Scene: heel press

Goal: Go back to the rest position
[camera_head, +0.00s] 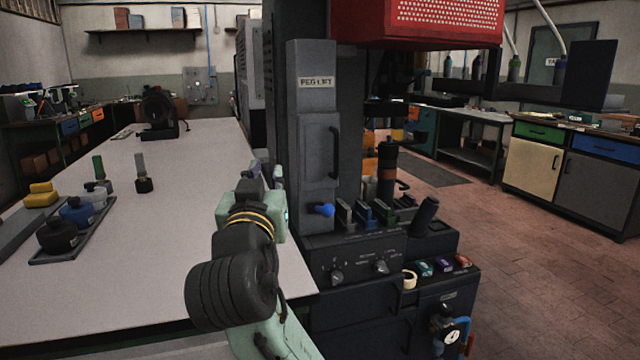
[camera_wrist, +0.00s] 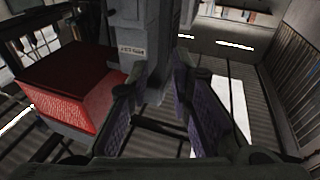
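My gripper (camera_wrist: 157,92) shows in the wrist view as two dark fingers with purple pads. They stand apart with a gap between them, and nothing is held. In the head view my arm reaches up from the bottom over the right edge of the white table, left of the press. There the gripper is mostly hidden behind my wrist. The press (camera_head: 316,150) has a tall grey column with a label and a red perforated housing (camera_head: 420,22). The red housing also shows in the wrist view (camera_wrist: 85,100), left of the fingers.
The press's control panel (camera_head: 355,262), blue knob (camera_head: 322,210) and levers are close right of my wrist. Brick floor (camera_head: 530,270) is clear at right.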

